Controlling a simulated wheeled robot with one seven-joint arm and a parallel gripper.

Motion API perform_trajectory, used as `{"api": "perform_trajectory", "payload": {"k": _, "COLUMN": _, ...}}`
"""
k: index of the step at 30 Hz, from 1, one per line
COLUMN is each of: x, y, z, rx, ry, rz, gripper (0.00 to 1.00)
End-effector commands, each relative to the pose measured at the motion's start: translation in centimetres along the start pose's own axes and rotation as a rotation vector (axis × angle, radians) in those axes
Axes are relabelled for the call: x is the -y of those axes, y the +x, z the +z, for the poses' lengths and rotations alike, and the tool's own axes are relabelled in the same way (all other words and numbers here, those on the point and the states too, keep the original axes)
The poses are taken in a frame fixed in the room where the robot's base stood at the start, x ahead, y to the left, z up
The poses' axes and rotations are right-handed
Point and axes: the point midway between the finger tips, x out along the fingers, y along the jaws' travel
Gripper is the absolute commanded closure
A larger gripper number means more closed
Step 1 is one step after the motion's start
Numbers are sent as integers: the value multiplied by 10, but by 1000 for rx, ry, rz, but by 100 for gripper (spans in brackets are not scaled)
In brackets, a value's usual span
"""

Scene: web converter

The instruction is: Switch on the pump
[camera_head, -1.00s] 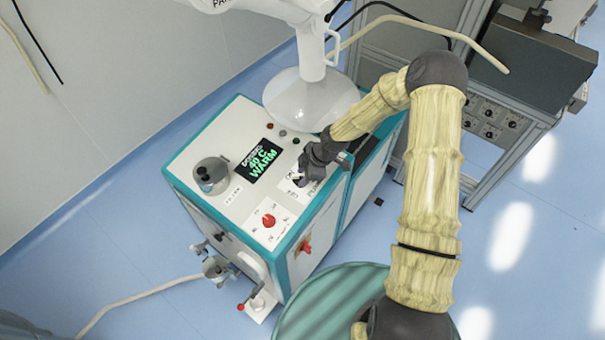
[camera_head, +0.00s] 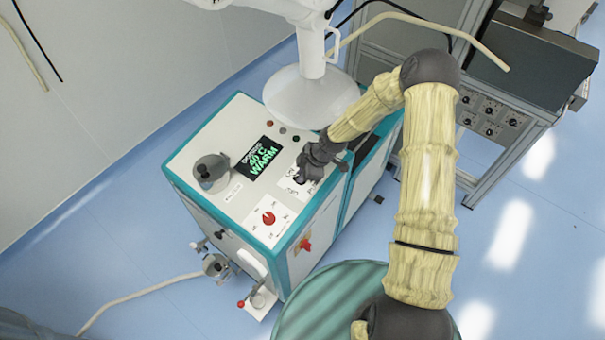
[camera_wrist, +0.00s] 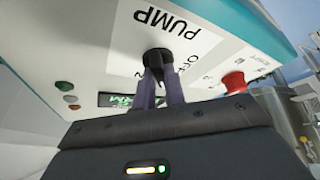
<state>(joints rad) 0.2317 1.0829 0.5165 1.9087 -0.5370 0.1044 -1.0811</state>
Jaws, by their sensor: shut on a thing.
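The pump switch is a black rotary knob (camera_wrist: 157,62) on a white plate marked PUMP (camera_wrist: 172,25), with "Off" printed beside it in the wrist view. My gripper (camera_wrist: 160,84) has its two purple-grey fingers shut on the knob. In the head view my gripper (camera_head: 300,178) reaches down onto the right part of the top of the white and teal machine (camera_head: 190,150) and hides the knob. The knob's exact setting cannot be read.
A display (camera_head: 260,158) reads 40 C WARM. A white funnel-shaped hood (camera_head: 310,95) hangs close to my forearm. Small coloured lamps (camera_wrist: 67,90) show in the wrist view.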

Motion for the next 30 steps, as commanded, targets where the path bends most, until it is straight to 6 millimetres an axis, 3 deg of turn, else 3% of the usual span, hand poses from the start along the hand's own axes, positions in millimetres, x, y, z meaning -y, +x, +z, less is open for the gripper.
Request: {"api": "perform_trajectory", "payload": {"k": 30, "x": 4, "y": 3, "z": -1, "rx": -2, "ry": 564, "rz": 312, "gripper": 100}}
